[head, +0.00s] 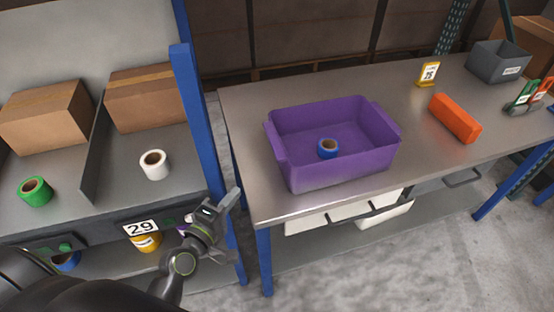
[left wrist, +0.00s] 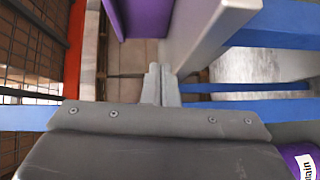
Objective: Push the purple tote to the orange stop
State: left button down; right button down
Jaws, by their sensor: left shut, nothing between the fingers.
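The purple tote (head: 345,167) stands on the metal table near its left end, with a blue roll (head: 327,148) inside it. The orange stop (head: 455,118) is a long block lying on the same table, to the right of the tote with bare tabletop between them. My left gripper (head: 232,197) is shut and empty, off the table's left front corner and apart from the tote. In the left wrist view its closed fingers (left wrist: 160,82) show, with part of the purple tote (left wrist: 147,16) above them. My right gripper is not in view.
A blue post (head: 192,120) stands between the left shelf and the table (head: 300,207). A yellow tag stand (head: 428,73), a grey bin (head: 497,62) and tape dispensers (head: 525,97) are on the table's right part. The left shelf holds boxes (head: 47,115) and rolls (head: 154,164).

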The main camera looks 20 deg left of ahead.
pick_arm(q)
jog(key=shift+n+t, duration=0.3)
jog(key=shift+t, duration=0.1)
jog(key=w+r+p, duration=0.1)
jog(key=w, duration=0.2)
jog(key=w+d+r+p, duration=0.1)
jog(key=w, duration=0.3)
jog(key=w+d+r+p, duration=0.1)
jog(key=w, duration=0.2)
jog(key=shift+w+d+r, duration=0.1)
jog(key=shift+w+d, duration=0.05)
jog(key=shift+d, duration=0.05)
jog(key=shift+w+d, duration=0.3)
jog(key=shift+d, duration=0.25)
jog(key=shift+w+d, duration=0.3)
jog(key=shift+d, duration=0.2)
jog(key=shift+w+d, duration=0.35)
jog(key=shift+d, duration=0.1)
